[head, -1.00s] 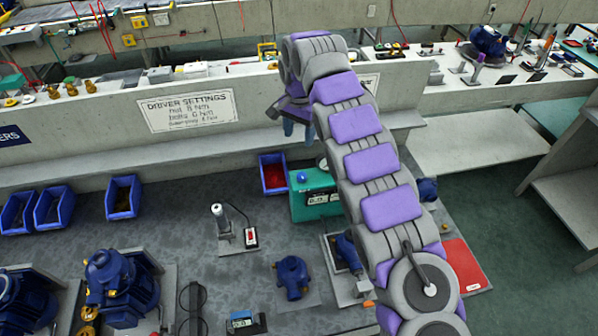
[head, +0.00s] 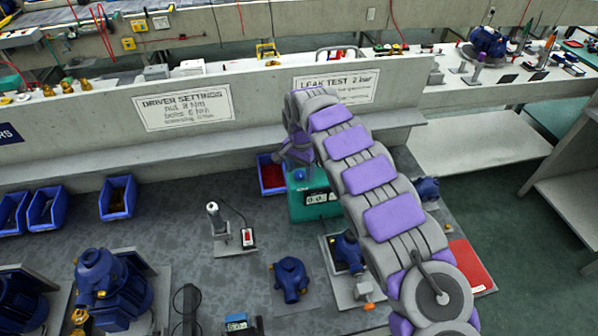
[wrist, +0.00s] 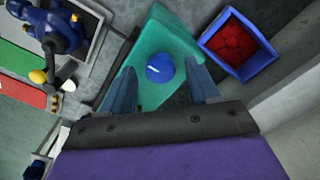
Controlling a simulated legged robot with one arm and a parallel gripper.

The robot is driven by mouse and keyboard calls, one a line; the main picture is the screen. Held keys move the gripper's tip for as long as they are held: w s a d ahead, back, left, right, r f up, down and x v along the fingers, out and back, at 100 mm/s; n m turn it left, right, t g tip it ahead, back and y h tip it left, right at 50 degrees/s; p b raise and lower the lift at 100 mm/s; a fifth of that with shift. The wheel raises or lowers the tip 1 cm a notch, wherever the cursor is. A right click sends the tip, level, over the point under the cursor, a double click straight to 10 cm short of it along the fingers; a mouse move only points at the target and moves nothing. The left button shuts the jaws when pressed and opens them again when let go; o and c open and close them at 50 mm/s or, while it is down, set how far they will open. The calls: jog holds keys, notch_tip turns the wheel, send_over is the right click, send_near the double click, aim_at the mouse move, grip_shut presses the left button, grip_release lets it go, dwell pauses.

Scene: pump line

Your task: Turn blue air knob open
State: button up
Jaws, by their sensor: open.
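The blue air knob (head: 299,174) is a small round knob on top of the teal test box (head: 300,208). In the wrist view the knob (wrist: 160,68) lies between and a little beyond my open fingers, above the teal surface (wrist: 165,30). My gripper (wrist: 162,88) is open, one finger to each side of the knob in that picture, and no contact can be made out. In the head view my gripper is just above the box, and its fingertips are mostly hidden behind my wrist. The box's small dark display (head: 321,197) faces the front.
A blue bin of red parts (head: 270,188) stands close beside the box. A blue pump on a grey plate (head: 346,252) stands in front of it, near my arm. A grey wall with signs (head: 186,110) rises behind. A blue housing (head: 290,280) lies on the bench.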

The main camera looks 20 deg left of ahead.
jog(key=shift+d+f, duration=0.15)
jog(key=shift+f, duration=0.05)
jog(key=shift+a, duration=0.2)
jog(key=shift+a+f, duration=0.1)
jog(key=shift+a, duration=0.05)
jog(key=shift+c, duration=1.4)
jog(key=c, duration=0.8)
